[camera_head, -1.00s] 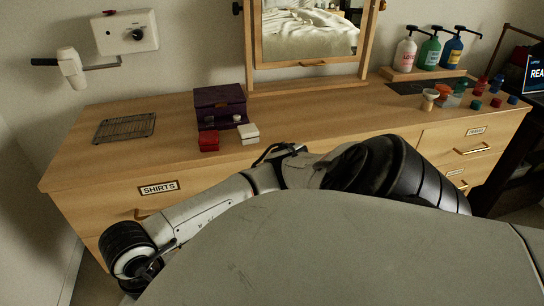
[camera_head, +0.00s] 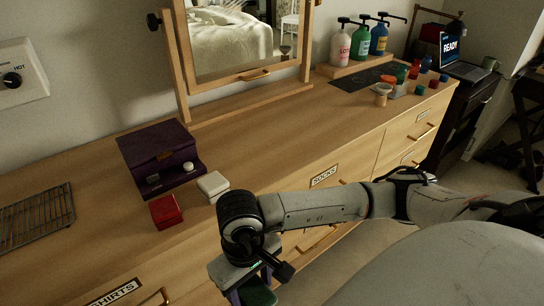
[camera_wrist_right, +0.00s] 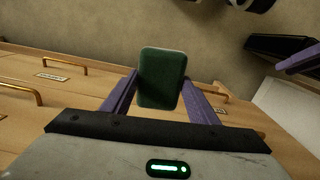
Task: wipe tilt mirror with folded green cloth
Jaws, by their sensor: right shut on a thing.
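The tilt mirror (camera_head: 232,42) stands at the back of the dresser in a wooden frame. Its top is cut off by the picture, and its glass reflects a bed. My right gripper (camera_head: 252,288) hangs just off the dresser's front edge, below and in front of the mirror. It is shut on the folded green cloth (camera_head: 262,293), only partly in view there. In the right wrist view the cloth (camera_wrist_right: 161,78) is a dark green rounded pad between the purple fingers (camera_wrist_right: 160,92). The cloth is apart from the mirror. My left gripper is not in view.
On the dresser top (camera_head: 270,125) are a purple box (camera_head: 160,150), a red box (camera_head: 166,211), a white box (camera_head: 213,185) and a wire rack (camera_head: 35,215). Pump bottles (camera_head: 360,42) and small coloured pieces stand at the right. The wood before the mirror is clear.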

